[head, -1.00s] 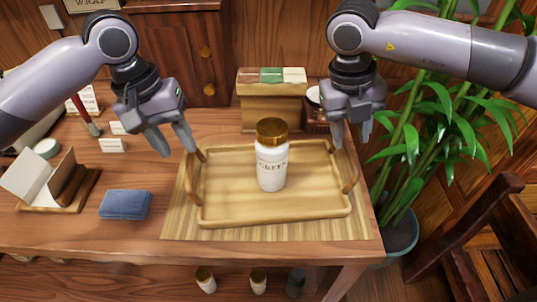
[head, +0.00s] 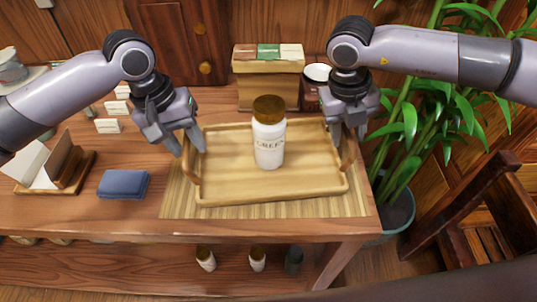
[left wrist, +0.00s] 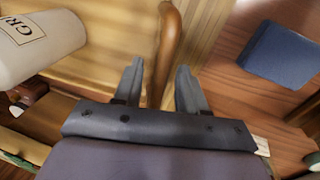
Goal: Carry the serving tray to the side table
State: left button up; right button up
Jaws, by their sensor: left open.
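The wooden serving tray (head: 220,180) lies on a striped mat on the table, with a white brown-capped jar (head: 269,143) upright on it. My left gripper (head: 187,150) is open at the tray's left handle (head: 189,167). In the left wrist view, the handle (left wrist: 169,45) shows between the spread fingers (left wrist: 157,80); I cannot tell whether they touch it. My right gripper (head: 349,136) is above the right handle (head: 348,157), with its fingers apart. No side table can be made out.
A blue folded cloth (head: 124,184) and a wooden card holder (head: 75,172) lie left of the tray. A wooden box (head: 268,90) and a dark jar (head: 314,88) stand behind it. A plant (head: 405,120) and a chair (head: 480,200) are on the right.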

pick_arm(q)
jog(key=shift+f, duration=0.3)
pick_arm(e)
jog(key=shift+d+f, duration=0.1)
jog(key=shift+f, duration=0.2)
pick_arm(q)
grip_shut()
pick_arm(e)
grip_shut()
pick_arm(q)
jog(key=shift+r, duration=0.15)
pick_arm(e)
jog(key=shift+r, duration=0.2)
